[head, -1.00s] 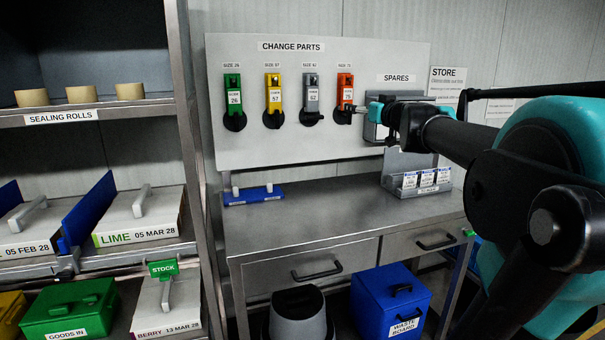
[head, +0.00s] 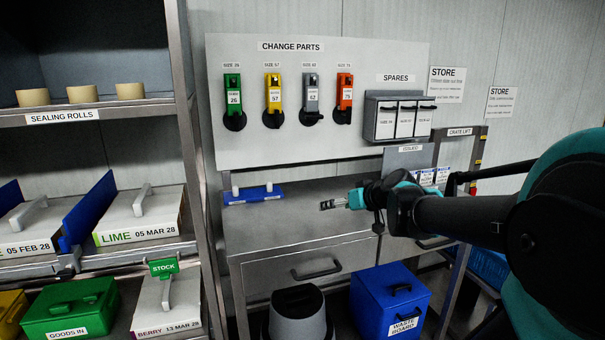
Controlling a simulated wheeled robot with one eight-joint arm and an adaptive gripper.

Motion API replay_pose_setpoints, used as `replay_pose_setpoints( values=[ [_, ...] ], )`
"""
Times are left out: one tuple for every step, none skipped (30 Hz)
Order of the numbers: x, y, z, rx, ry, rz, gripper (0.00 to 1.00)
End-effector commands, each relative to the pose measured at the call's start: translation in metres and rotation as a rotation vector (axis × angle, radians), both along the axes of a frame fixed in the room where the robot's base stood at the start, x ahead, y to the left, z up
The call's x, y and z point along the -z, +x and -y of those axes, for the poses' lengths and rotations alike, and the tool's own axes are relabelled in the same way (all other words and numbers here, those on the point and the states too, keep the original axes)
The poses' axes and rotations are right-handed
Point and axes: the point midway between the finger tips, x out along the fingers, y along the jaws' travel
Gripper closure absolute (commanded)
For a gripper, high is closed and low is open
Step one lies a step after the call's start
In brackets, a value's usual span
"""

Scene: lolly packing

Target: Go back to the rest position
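My gripper (head: 328,204) is in front of the grey bench, above its drawers and below the change parts board. It points left, and my arm reaches in from the right edge. I see nothing clearly held in it, but its fingertips are too small to tell open from shut. The green (head: 233,102), yellow (head: 273,100), grey (head: 311,99) and orange (head: 344,98) change parts hang on the change parts board (head: 385,65), all apart from my gripper.
A spares holder (head: 384,126) is on the board's right. The grey bench (head: 285,215) has a blue stand (head: 252,196) at its back left. A blue waste board bin (head: 390,302) stands below. Shelving with boxes fills the left. The bench top's middle is mostly clear.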

Motion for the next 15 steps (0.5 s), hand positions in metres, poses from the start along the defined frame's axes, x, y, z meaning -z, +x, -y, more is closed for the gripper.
replay_pose_setpoints(
  values=[
    [0.030, -0.020, 0.000, 0.004, -0.023, -0.069, 0.28],
    [0.048, -0.031, 0.001, 0.013, -0.038, -0.112, 0.28],
    [0.071, -0.047, 0.004, 0.031, -0.059, -0.170, 0.28],
    [0.088, -0.059, 0.008, 0.046, -0.076, -0.213, 0.28],
    [0.104, -0.072, 0.012, 0.064, -0.093, -0.255, 0.28],
    [0.125, -0.088, 0.018, 0.092, -0.119, -0.310, 0.28],
    [0.139, -0.101, 0.023, 0.117, -0.137, -0.348, 0.28],
    [0.153, -0.113, 0.029, 0.143, -0.158, -0.385, 0.28],
    [0.169, -0.129, 0.038, 0.180, -0.183, -0.429, 0.28],
    [0.180, -0.140, 0.044, 0.209, -0.200, -0.461, 0.28],
    [0.190, -0.150, 0.050, 0.237, -0.217, -0.487, 0.28],
    [0.201, -0.163, 0.058, 0.273, -0.239, -0.516, 0.28],
    [0.208, -0.172, 0.064, 0.300, -0.253, -0.537, 0.28],
    [0.214, -0.179, 0.069, 0.322, -0.266, -0.553, 0.28],
    [0.220, -0.187, 0.075, 0.350, -0.281, -0.571, 0.28]
  ],
)
